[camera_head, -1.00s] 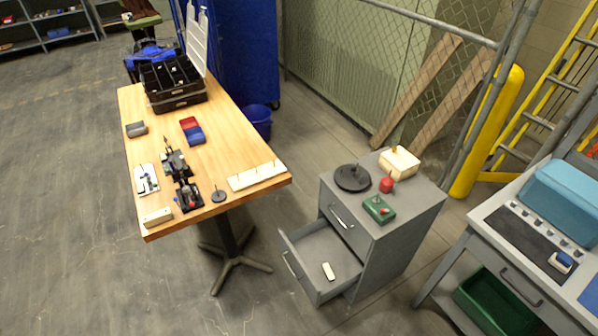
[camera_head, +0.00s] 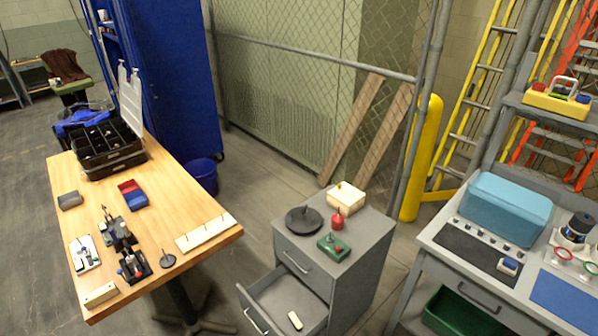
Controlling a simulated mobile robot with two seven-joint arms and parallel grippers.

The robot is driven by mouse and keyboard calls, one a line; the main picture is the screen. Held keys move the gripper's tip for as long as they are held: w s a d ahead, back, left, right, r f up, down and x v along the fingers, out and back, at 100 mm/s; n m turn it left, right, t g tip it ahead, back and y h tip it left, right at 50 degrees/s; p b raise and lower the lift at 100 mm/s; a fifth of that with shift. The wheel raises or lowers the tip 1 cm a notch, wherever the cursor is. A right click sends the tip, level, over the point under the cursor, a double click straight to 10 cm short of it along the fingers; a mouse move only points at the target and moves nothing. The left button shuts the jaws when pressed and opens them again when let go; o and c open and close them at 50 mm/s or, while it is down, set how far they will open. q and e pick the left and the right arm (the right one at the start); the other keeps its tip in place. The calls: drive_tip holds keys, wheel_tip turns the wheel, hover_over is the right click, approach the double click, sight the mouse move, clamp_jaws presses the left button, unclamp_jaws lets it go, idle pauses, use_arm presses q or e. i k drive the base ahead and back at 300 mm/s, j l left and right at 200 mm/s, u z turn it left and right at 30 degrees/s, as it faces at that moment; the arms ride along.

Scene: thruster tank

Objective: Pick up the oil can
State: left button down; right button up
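A small red can with a thin upright spout (camera_head: 337,220), which looks like the oil can, stands upright on top of the grey drawer cabinet (camera_head: 365,262). It stands between a dark round disc with a central post (camera_head: 304,220), a green box (camera_head: 333,247) and a cream-coloured block (camera_head: 347,199). Neither of my grippers shows in the head view.
The cabinet's open drawer (camera_head: 268,308) juts out front-left with a small pale block inside. A wooden table (camera_head: 190,220) with tools and an organiser stands left. A grey workbench (camera_head: 440,240) with a teal case (camera_head: 505,208) stands right. Floor shows between table and cabinet.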

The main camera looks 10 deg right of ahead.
sight(338, 219)
drive_tip(key=i+l+u, duration=0.15)
drive_tip(key=i+l, duration=0.15)
drive_tip(key=i+l+u, duration=0.15)
drive_tip(key=i+l, duration=0.2)
drive_tip(key=i+l+u, duration=0.1)
drive_tip(key=i+l, duration=0.15)
drive_tip(key=l, duration=0.15)
drive_tip(key=i+l+u, duration=0.15)
drive_tip(key=i+l, duration=0.15)
drive_tip(key=i+l+u, duration=0.15)
drive_tip(key=l, duration=0.35)
drive_tip(key=i+l+u, duration=0.15)
drive_tip(key=i+l, duration=0.15)
drive_tip(key=l, duration=0.2)
